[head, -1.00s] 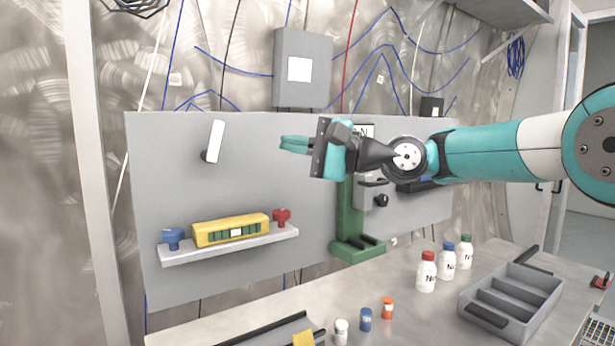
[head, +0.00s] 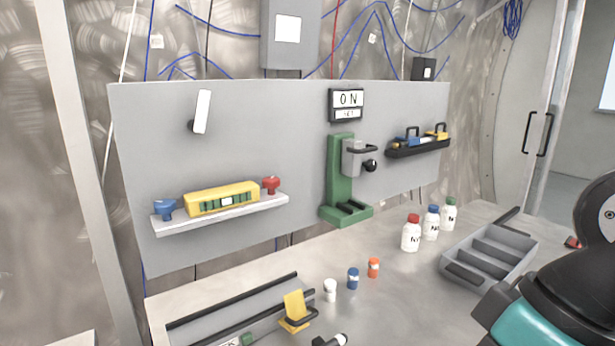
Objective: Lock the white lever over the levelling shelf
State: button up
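The white lever (head: 202,111) is mounted on the grey wall panel, upper left, above the levelling shelf (head: 222,214). It stands nearly upright, tilted slightly to the right at the top, with a dark pivot at its lower end. The shelf carries a yellow level (head: 222,199) with a green window strip, a blue knob (head: 165,209) at its left end and a red knob (head: 271,185) at its right end. Nothing touches the lever. My gripper is out of view; only part of my arm shows at the lower right.
A green stand (head: 339,180) and an ON sign (head: 346,99) are right of the shelf. Several small bottles and a grey divided tray (head: 490,256) stand on the bench. A yellow clamp piece (head: 295,308) sits on a rail at the front. The panel around the lever is clear.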

aim_at(197, 126)
jog(key=z, duration=1.3)
jog(key=k, duration=0.5)
jog(key=u, duration=1.45)
